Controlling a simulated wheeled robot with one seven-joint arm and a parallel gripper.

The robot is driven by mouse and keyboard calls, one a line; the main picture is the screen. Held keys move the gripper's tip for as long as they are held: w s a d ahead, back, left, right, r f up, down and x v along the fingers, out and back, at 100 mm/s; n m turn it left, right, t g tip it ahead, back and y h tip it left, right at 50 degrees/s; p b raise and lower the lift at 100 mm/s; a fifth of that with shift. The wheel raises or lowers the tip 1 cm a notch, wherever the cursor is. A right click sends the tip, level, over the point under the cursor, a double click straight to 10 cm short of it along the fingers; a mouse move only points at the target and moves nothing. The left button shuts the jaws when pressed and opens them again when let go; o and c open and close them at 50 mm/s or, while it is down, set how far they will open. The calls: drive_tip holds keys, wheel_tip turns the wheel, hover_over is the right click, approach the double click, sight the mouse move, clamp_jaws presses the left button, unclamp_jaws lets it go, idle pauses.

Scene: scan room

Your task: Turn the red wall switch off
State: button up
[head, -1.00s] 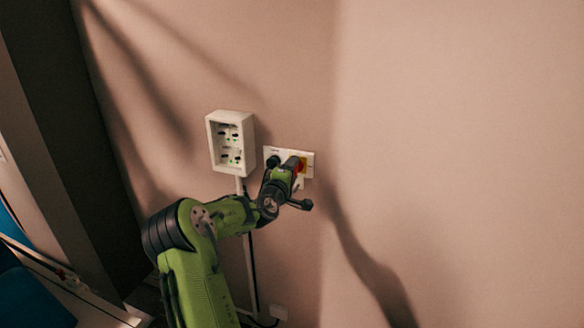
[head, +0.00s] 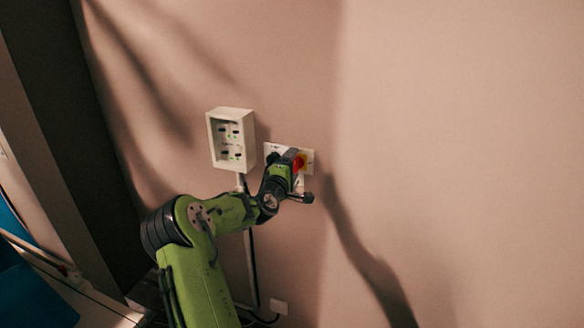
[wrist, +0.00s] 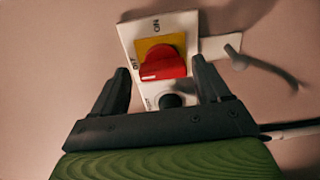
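The red wall switch (head: 300,163) is a red rotary knob on a yellow square, mounted on a white plate on the wall. In the wrist view the red knob (wrist: 163,66) shows large, with "ON" printed above it and "OFF" to its left. A white mark shows on the knob's lower left, on the side of the "OFF" label. My gripper (wrist: 160,66) is open and empty, its two dark fingers apart on either side of the knob's lower part in the picture. I cannot tell whether the fingers touch it. In the head view my gripper (head: 291,157) partly covers the plate.
A white wall box (head: 248,140) with dark sockets and green lights is left of the switch. A dark round part (wrist: 171,101) sits below the knob between the fingers. A cable runs down the wall. The wall to the right is bare.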

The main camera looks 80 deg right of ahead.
drive_tip(key=shift+f, duration=0.15)
drive_tip(key=w+a+b, duration=0.1)
drive_tip(key=a+b, duration=0.1)
drive_tip(key=a, duration=1.3)
drive_tip(key=shift+w+a, duration=0.2)
drive_tip(key=shift+a, duration=0.15)
